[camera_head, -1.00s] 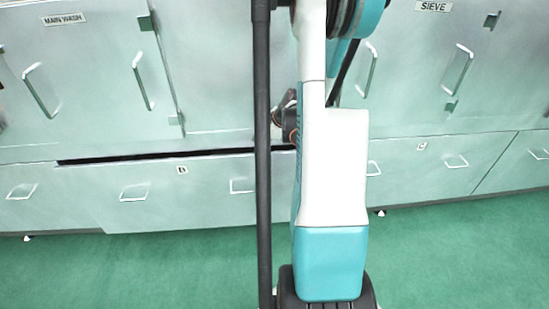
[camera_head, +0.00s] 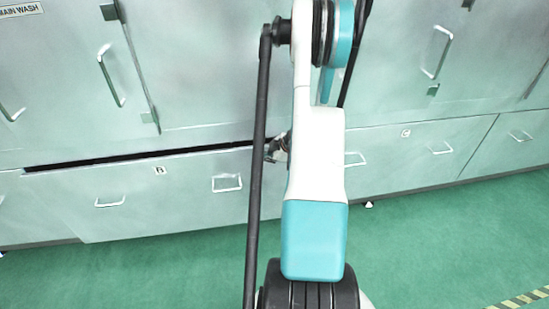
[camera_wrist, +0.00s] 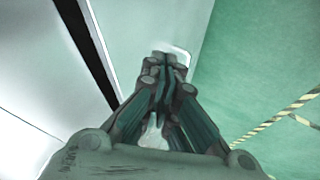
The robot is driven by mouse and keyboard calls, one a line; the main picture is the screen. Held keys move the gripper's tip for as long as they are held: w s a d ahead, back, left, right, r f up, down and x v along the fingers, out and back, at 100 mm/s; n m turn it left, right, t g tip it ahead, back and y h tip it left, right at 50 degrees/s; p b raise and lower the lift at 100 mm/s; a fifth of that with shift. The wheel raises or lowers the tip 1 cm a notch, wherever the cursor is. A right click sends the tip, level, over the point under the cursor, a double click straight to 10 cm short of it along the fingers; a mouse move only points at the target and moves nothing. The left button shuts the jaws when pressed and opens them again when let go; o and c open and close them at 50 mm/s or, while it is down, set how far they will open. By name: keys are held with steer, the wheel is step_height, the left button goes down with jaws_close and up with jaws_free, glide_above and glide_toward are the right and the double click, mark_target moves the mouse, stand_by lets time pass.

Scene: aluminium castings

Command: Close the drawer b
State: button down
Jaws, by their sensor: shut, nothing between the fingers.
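Drawer B (camera_head: 130,200) is a wide pale metal drawer front with a small "B" label (camera_head: 159,170) and two bar handles, the right one (camera_head: 227,183) left of my arm. A dark gap runs along its top edge, so it stands slightly open. In the wrist view a drawer front (camera_wrist: 150,25) lies beside the dark gap (camera_wrist: 88,50). My gripper (camera_wrist: 165,62) is shut and empty, its tips close to a pale bar handle (camera_wrist: 182,50); contact cannot be told. In the head view my gripper (camera_head: 277,150) is partly hidden by my arm near drawer B's right end.
Cabinet doors with upright handles (camera_head: 110,78) stand above the drawers. Drawer C (camera_head: 405,155) is to the right and looks closed. The green floor (camera_head: 430,240) in front is clear, with a yellow-black striped line (camera_head: 525,298) at lower right.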

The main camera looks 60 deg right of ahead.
steer(key=shift+w+d+f+b, duration=0.35)
steer(key=shift+w+d+b, duration=0.05)
steer(key=shift+w+d, duration=0.5)
steer(key=shift+w+d+f+b, duration=0.3)
steer(key=shift+w+d+b, duration=0.1)
steer(key=shift+w+d, duration=0.45)
